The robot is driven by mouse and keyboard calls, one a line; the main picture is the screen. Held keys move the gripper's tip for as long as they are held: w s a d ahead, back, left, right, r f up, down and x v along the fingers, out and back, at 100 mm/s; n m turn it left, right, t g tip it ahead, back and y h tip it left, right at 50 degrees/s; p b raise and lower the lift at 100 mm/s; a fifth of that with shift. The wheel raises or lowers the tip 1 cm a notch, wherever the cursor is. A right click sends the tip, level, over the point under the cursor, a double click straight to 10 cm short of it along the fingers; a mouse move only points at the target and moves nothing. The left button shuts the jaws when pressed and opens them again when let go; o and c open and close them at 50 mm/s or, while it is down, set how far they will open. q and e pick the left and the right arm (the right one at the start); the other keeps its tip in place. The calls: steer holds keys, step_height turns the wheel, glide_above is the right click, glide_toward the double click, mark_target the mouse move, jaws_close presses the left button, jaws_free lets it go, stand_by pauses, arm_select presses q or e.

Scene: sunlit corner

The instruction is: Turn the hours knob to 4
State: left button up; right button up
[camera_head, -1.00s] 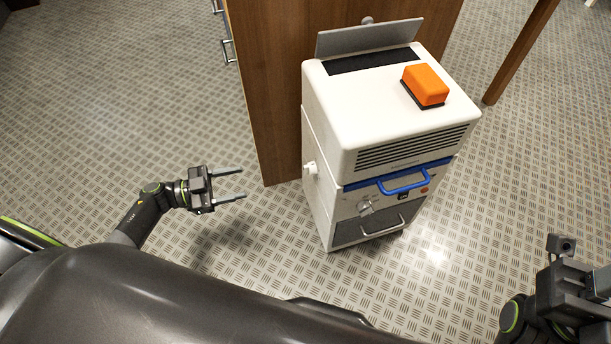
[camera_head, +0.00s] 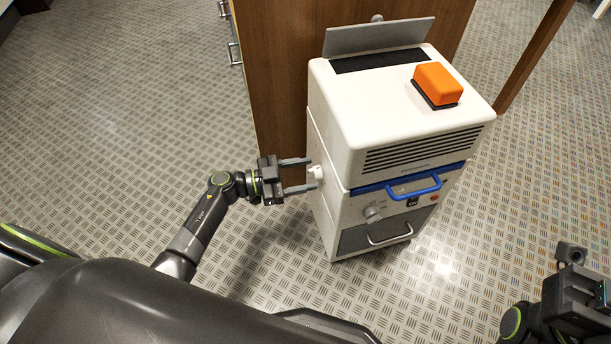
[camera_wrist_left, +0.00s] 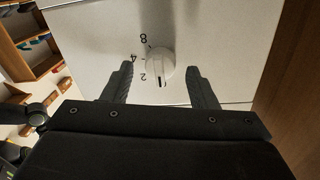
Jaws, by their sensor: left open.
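The white knob on the white machine's left side panel shows in the head view (camera_head: 315,173) and in the left wrist view (camera_wrist_left: 160,64). Beside it are printed marks 8, 4 and 2, from top to bottom in the wrist view. A dark line on the knob points down there, past the 2. My left gripper (camera_head: 308,174) is open, its fingertips close to the side panel. In the wrist view its fingers (camera_wrist_left: 161,70) stand on either side of the knob with gaps. My right gripper (camera_head: 580,298) is at the lower right, away from the machine; its fingers are not clear.
The machine (camera_head: 325,105) has an orange block (camera_head: 437,83) on top, a raised grey flap (camera_head: 378,38), a blue handle (camera_head: 414,187) and another knob (camera_head: 374,212) on its front. A wooden cabinet (camera_head: 270,80) stands behind it. The floor (camera_head: 130,110) at left is open.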

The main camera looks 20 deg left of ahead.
arm_select(q)
steer(key=shift+w+d, duration=0.2)
steer(key=shift+d, duration=0.15)
steer(key=shift+c, duration=0.4)
steer(key=c, duration=0.9)
